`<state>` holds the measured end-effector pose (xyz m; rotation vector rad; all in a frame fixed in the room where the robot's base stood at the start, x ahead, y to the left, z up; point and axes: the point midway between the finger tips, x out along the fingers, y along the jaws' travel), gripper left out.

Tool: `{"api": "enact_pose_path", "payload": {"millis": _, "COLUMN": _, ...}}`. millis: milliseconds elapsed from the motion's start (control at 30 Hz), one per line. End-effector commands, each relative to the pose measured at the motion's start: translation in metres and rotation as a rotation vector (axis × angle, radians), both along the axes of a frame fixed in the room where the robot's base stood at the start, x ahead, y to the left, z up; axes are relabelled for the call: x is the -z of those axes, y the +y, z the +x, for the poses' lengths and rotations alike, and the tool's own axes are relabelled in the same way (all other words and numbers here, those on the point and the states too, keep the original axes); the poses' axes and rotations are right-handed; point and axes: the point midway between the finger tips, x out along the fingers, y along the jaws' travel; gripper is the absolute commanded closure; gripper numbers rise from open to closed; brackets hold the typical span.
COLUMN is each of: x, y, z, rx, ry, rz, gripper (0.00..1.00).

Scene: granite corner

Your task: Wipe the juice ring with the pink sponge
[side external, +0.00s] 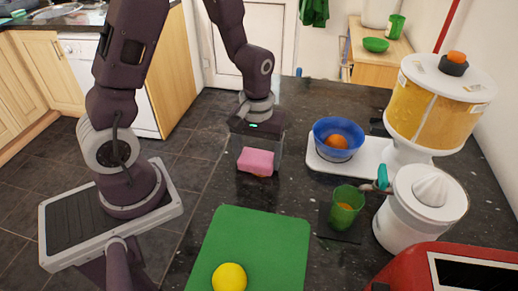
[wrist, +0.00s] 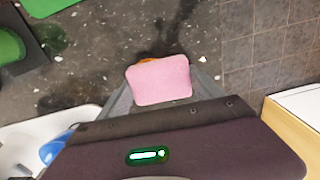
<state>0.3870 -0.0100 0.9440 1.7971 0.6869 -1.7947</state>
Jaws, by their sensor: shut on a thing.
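My gripper (side external: 257,161) is shut on the pink sponge (side external: 256,161) and holds it low over the dark granite counter (side external: 300,100). In the wrist view, the sponge (wrist: 160,80) sits between the gripper's fingers (wrist: 161,84). A small orange patch of the juice ring (wrist: 149,61) shows at the sponge's far edge; the rest is hidden under or behind the sponge. I cannot tell whether the sponge touches the counter.
A green cutting board (side external: 255,240) with a yellow lemon (side external: 229,278) lies in front. To the right stand a green cup (side external: 345,208), a blue bowl (side external: 338,138) holding an orange, a white juicer (side external: 420,205) and a juice dispenser (side external: 438,100). A red appliance (side external: 445,270) fills the front right corner.

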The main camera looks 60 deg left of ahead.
Motion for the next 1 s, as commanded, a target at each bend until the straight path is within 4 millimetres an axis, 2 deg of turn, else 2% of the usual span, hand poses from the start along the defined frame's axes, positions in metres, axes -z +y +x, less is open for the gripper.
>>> {"api": "enact_pose_path", "payload": {"millis": 433, "x": -0.001, "y": -0.028, "z": -0.028, "rx": 0.002, "ry": 0.001, "rz": -0.001, "gripper": 0.62}}
{"api": "enact_pose_path", "payload": {"millis": 1000, "x": -0.002, "y": 0.011, "z": 0.01, "rx": -0.001, "ry": 0.001, "rz": 0.0, "gripper": 0.62}}
